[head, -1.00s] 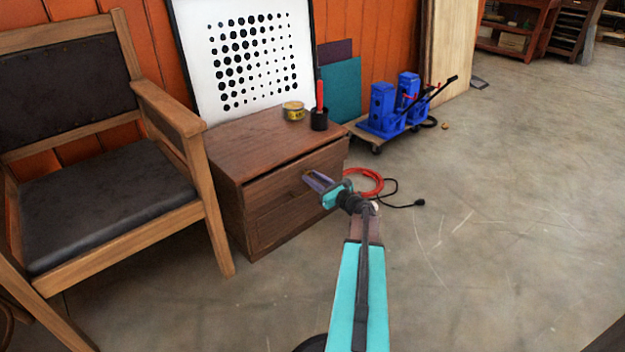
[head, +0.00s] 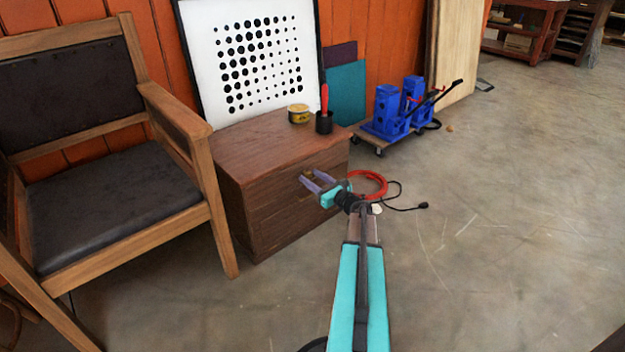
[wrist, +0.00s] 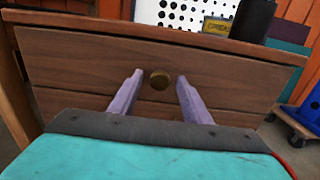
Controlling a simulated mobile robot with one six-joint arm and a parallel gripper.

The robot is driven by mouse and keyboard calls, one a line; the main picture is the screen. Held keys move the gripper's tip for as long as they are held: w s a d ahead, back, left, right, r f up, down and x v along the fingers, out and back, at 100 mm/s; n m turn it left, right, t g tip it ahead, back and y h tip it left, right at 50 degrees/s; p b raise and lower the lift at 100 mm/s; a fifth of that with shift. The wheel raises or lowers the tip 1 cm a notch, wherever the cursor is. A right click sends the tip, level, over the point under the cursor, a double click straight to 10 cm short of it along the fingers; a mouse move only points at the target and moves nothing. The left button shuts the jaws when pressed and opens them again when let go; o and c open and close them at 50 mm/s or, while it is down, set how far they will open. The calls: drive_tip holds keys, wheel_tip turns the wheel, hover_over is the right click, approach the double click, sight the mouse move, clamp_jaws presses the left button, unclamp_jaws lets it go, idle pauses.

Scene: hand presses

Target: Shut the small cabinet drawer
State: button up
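The small wooden cabinet (head: 290,215) stands beside the chair, with its front facing my arm. Its upper drawer front (wrist: 85,65) fills much of the wrist view, close under the top board, and looks about flush with the cabinet. My gripper (head: 309,180) is in front of the drawer. In the wrist view its two purple fingers (wrist: 157,82) are spread, one on each side of the knob, with nothing held between them. Whether the fingertips touch the drawer front cannot be told.
A yellow tin (head: 298,113) and a black cup with a red-handled tool (head: 324,122) stand on the cabinet top. The wooden chair (head: 120,190) is close on the left. A red hose (head: 370,184) lies right of the cabinet. Blue presses (head: 398,108) stand behind. The right floor is clear.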

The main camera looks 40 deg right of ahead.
drive_tip(key=shift+s, duration=0.1)
drive_tip(key=s+a+p, duration=0.1)
drive_tip(key=s+p, duration=0.3)
drive_tip(key=s, duration=0.9)
drive_tip(key=shift+s+p, duration=0.35)
drive_tip(key=shift+p, duration=0.05)
